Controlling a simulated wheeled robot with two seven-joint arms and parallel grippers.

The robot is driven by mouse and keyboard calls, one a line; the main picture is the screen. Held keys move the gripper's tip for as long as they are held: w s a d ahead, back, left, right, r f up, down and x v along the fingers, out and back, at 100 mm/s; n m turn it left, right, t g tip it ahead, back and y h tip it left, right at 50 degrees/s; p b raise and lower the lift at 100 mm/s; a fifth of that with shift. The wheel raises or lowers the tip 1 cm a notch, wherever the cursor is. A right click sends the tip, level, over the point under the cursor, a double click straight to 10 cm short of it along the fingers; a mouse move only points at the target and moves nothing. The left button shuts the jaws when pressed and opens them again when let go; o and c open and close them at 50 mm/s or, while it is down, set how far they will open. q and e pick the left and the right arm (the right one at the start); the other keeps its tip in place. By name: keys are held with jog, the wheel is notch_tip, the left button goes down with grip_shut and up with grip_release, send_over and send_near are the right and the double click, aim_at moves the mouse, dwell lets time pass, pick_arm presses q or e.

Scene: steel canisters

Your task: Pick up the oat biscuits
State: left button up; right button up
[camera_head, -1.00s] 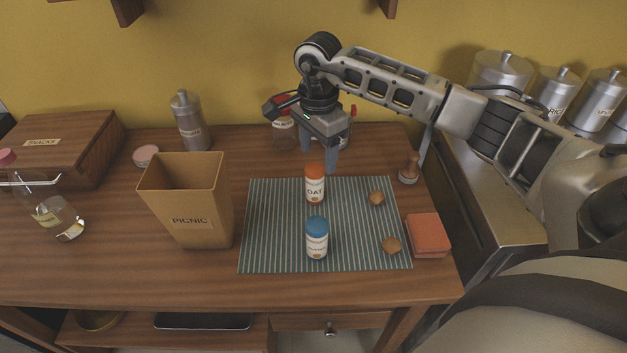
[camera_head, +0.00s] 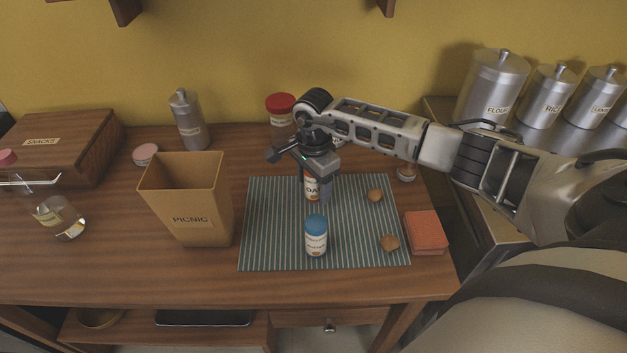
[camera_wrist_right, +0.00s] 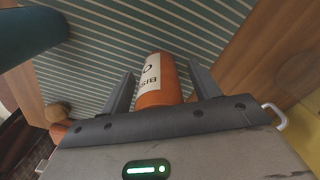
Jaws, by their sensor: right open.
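The oat biscuits are an orange-topped jar with a white label, standing upright on the striped mat (camera_head: 270,225). In the head view my right gripper hides most of the oat jar (camera_head: 312,188). My right gripper (camera_head: 314,190) is open, with its fingers reaching down around the jar. In the right wrist view the oat jar (camera_wrist_right: 157,80) lies between the two fingertips (camera_wrist_right: 160,88), with a gap visible on each side. A blue-lidded jar (camera_head: 316,238) stands on the mat in front of it. My left gripper is not in view.
A tan PICNIC box (camera_head: 190,205) stands left of the mat. Two small brown biscuits or nuts (camera_head: 375,195) lie on the mat's right side, beside an orange block (camera_head: 426,232). A red-lidded jar (camera_head: 281,108) stands behind the gripper.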

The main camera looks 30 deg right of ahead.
jog(key=c, duration=1.1)
jog(key=shift+r, duration=0.1)
jog(key=shift+r, duration=0.4)
notch_tip(320, 180, up, 2)
jog(key=shift+w+r+b, duration=0.1)
jog(key=shift+r+b, duration=0.05)
jog(key=shift+b, duration=0.25)
jog(key=s+a+r+b, duration=0.1)
jog(key=s+a+r, duration=0.2)
jog(key=a+r, duration=0.6)
jog(key=a, duration=0.4)
jog(key=shift+a+r, duration=0.4)
